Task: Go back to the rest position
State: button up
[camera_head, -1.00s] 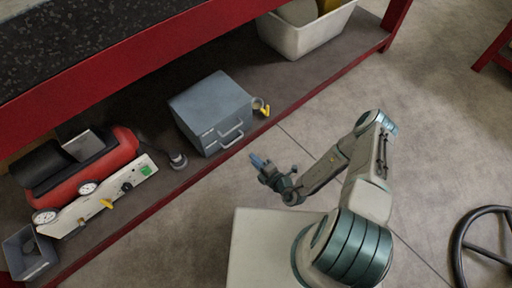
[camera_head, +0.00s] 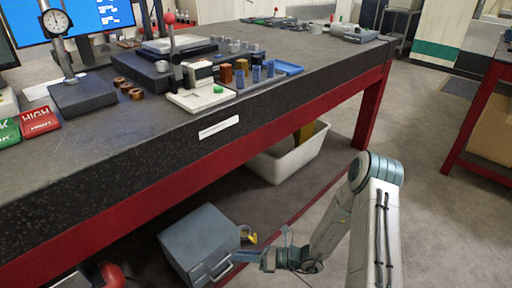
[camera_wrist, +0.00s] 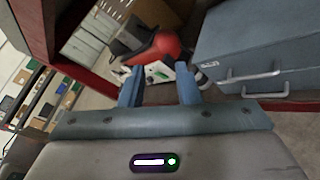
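My gripper (camera_head: 246,257) is low in front of the bench's lower shelf, beside the grey metal box (camera_head: 200,243) in the head view. In the wrist view its two blue fingers (camera_wrist: 159,86) stand apart with nothing held between them. Past the fingers, the red compressor (camera_wrist: 165,48) and the grey box (camera_wrist: 262,45) with its handles show. In the head view the fingertips overlap the area by the box's handle; I cannot tell whether they touch it.
The red-framed bench (camera_head: 165,187) runs above the shelf, with gauge blocks and instruments on top. Another red-framed table (camera_head: 475,120) is at the right. The floor (camera_head: 421,170) between is open.

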jog(key=s+d+r+n+h+p, duration=0.5)
jog(key=r+n, duration=0.4)
jog(key=r, duration=0.8)
jog(key=s+d+r+n+h+p, duration=0.5)
jog(key=d+r+n+h+p, duration=0.1)
jog(key=r, duration=1)
jog(key=s+d+r+n+h+p, duration=0.5)
jog(key=r+n, duration=0.7)
jog(key=r, duration=0.5)
jog(key=d+p, duration=0.2)
jog(key=p, duration=0.2)
jog(key=shift+d+r+n, duration=0.2)
jog(key=shift+r+n, duration=0.15)
jog(key=shift+n, duration=0.05)
jog(key=shift+a, duration=0.1)
